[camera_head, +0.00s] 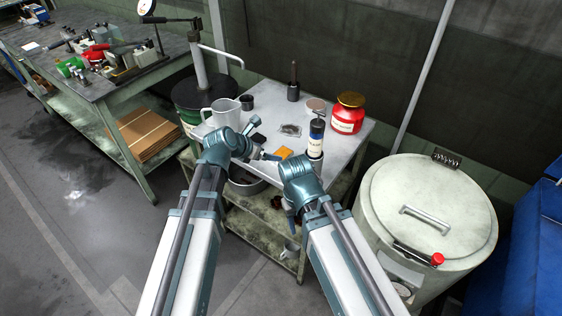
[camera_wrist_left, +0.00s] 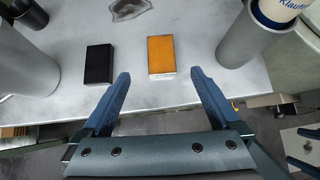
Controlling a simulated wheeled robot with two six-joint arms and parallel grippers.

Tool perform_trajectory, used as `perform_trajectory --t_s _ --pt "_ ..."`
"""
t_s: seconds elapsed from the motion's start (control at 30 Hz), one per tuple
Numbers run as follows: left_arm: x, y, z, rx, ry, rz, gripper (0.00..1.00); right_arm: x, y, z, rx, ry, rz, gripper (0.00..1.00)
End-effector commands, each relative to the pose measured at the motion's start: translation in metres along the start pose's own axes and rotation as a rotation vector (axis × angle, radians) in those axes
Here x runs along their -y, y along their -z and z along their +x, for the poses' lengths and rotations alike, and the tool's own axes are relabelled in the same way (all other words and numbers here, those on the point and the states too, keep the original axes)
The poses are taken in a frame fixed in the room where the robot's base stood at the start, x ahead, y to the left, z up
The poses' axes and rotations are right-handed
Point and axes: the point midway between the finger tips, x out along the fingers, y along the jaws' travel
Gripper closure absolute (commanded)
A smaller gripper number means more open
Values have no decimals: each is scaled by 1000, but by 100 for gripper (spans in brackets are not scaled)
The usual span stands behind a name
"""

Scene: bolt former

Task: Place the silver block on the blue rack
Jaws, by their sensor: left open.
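I cannot pick out a silver block for certain. The orange block also shows in the head view (camera_head: 284,152). My left gripper (camera_head: 262,141) is open and empty over the cart's front edge. In the wrist view its fingertips (camera_wrist_left: 158,76) frame the near side of the orange block without touching it. My right gripper (camera_head: 290,218) hangs low before the cart, mostly hidden. Blue structure (camera_head: 538,240), perhaps the rack, stands at far right.
A large lidded drum (camera_head: 425,215) is at right. A cluttered workbench (camera_head: 105,85) is at left. The floor at left is clear.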

Motion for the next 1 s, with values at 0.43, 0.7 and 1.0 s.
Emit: perform_trajectory --t_s 0.43,0.7,1.0 --pt "0 1 36 0 1 1 3 2 2 26 0 0 0 50" --pt "1 2 73 0 1 2 3 5 3 53 0 0 -1 50" --pt "2 -1 83 0 1 2 3 6 3 58 0 0 -1 50"
